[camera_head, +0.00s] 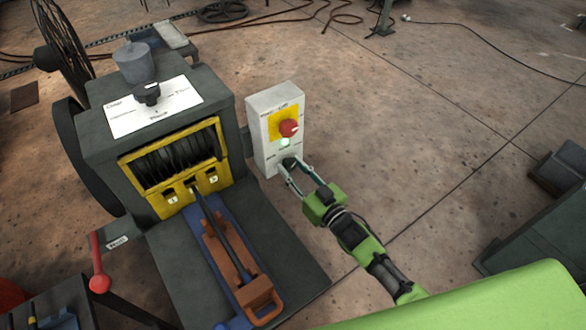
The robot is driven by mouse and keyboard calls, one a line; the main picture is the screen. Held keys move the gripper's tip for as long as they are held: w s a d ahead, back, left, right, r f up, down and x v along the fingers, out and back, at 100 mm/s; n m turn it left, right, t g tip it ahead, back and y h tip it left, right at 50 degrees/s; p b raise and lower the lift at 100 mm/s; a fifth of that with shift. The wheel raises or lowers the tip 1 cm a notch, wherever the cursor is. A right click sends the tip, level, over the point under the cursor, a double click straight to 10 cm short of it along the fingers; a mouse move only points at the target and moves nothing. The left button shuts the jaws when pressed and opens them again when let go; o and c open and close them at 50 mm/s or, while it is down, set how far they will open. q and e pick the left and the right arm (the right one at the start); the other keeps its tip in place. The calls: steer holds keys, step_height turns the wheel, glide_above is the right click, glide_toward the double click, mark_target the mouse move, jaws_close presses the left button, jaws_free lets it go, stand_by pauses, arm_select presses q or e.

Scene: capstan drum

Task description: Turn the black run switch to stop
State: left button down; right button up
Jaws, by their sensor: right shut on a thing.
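The black run switch (289,163) sits low on the front of a pale grey control box (262,129). My right gripper (292,170) reaches it from the lower right and is shut on it, with the fingers on either side. The fingers partly hide the switch, so its exact position cannot be read. Above it on the box are a small pale green light (285,142) and a red knob (289,128) on a yellow plate. My left gripper is not in view.
Left of the box stands a dark grey machine (107,158) with a yellow-framed opening and a black knob on top. A red-knobbed lever (100,283) is at lower left. Floor right of my arm is mostly clear, with dark green blocks (545,225) at far right.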

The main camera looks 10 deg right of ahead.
steer(key=n+b, duration=0.1)
steer(key=n, duration=0.3)
steer(key=shift+n+b, duration=0.3)
steer(key=shift+n, duration=1.8)
steer(key=o, duration=1.1)
steer(key=shift+s, duration=0.1)
steer(key=v, duration=1.2)
steer(key=shift+f, duration=0.15)
